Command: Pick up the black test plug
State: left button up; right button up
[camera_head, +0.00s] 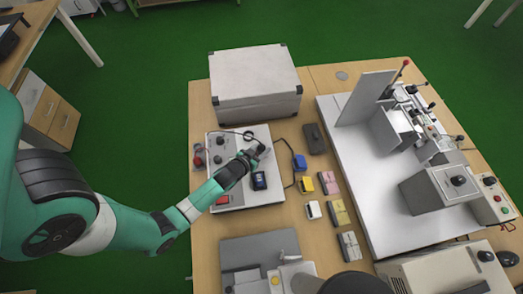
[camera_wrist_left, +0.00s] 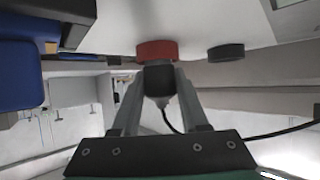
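In the left wrist view, a black test plug (camera_wrist_left: 158,80) with a dark cable leaving its lower end stands between the fingers of my left gripper (camera_wrist_left: 160,78). The fingers press in on both sides of the plug. The plug's upper end meets the red socket (camera_wrist_left: 156,50); I cannot tell whether it is seated or only touching. A black socket (camera_wrist_left: 226,52) is to the right of it, apart. In the head view my left gripper (camera_head: 257,151) is over the right part of the white test panel (camera_head: 265,196) and hides the plug. My right gripper is not in view.
A grey-white case (camera_head: 255,85) stands behind the panel. A blue item (camera_head: 300,162), a dark case (camera_head: 314,138) and yellow and pink blocks (camera_head: 329,182) lie to the right. A large white fixture base (camera_head: 370,180) fills the right side. A grey tray (camera_head: 245,250) is in front.

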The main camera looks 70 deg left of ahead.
aim_at(262, 146)
pick_arm(q)
grip_shut()
jog(key=shift+r, duration=0.15)
jog(key=shift+r, duration=0.3)
notch_tip(262, 146, up, 3)
jog(key=shift+f+p, duration=0.1)
jog(key=shift+p, duration=1)
jog(key=s+d+r, duration=0.7)
jog(key=d+r, duration=0.2)
jog(key=d, duration=0.3)
jog(key=shift+s+r+p, duration=0.15)
jog(key=shift+r+p, duration=0.05)
jog(key=shift+p, duration=0.1)
